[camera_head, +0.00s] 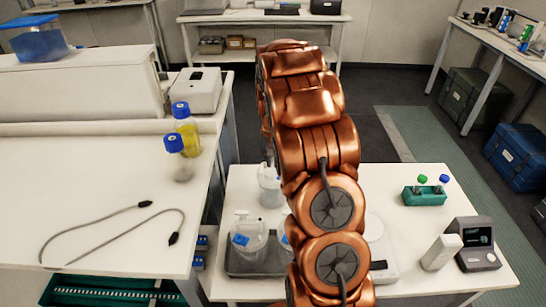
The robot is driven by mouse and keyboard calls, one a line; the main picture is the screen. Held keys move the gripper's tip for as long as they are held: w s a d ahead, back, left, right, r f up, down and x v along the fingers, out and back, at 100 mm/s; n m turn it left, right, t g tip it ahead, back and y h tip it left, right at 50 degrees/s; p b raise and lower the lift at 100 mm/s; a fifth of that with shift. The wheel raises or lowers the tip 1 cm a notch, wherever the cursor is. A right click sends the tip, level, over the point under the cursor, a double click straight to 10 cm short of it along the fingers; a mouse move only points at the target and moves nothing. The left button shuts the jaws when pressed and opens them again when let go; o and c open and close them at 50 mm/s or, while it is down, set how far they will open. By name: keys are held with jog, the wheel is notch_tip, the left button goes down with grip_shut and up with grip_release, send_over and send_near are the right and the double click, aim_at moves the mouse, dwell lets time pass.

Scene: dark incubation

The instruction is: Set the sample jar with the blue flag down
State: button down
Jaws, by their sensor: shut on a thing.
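My copper arm reaches over the white table and hides much of its middle. My gripper (269,160) shows only as a small part beside the arm's left edge. It is shut on a clear sample jar (269,190), held upright at the arm's left side. I cannot see a flag on this jar, and I cannot tell whether its base touches the table. Another clear jar (251,244) with a blue flag stands on a dark tray (245,271) at the table's front left. A further jar beside it, with some blue, is mostly hidden by my arm.
A green rack (425,198) with capped vials, a white block (441,252) and a dark device (476,247) stand on the table's right. A pale round-topped device (380,255) is partly behind my arm. Bottles (187,138) stand on the left bench. Clear tabletop lies right of my arm.

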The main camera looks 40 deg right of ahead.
dwell(0.3)
jog(key=c, duration=1.2)
grip_release()
jog(key=shift+r, duration=0.1)
notch_tip(320, 180, up, 11)
jog(key=b, duration=0.3)
jog(key=s+a+r+n, duration=0.1)
jog(key=s+a+r, duration=0.3)
jog(key=a, duration=0.5)
jog(key=s+a+f+n, duration=0.1)
jog(key=s+a, duration=0.4)
jog(key=s, duration=0.5)
jog(key=s+a+f+n+g, duration=0.1)
jog(key=s+a+f+n, duration=0.1)
jog(key=s+a, duration=0.4)
jog(key=s+a+f+n, duration=0.2)
jog(key=s+a, duration=0.4)
jog(key=s, duration=0.8)
jog(key=shift+s+a+f+n+g, duration=0.15)
jog(key=shift+s+n+g, duration=0.2)
jog(key=shift+n, duration=0.35)
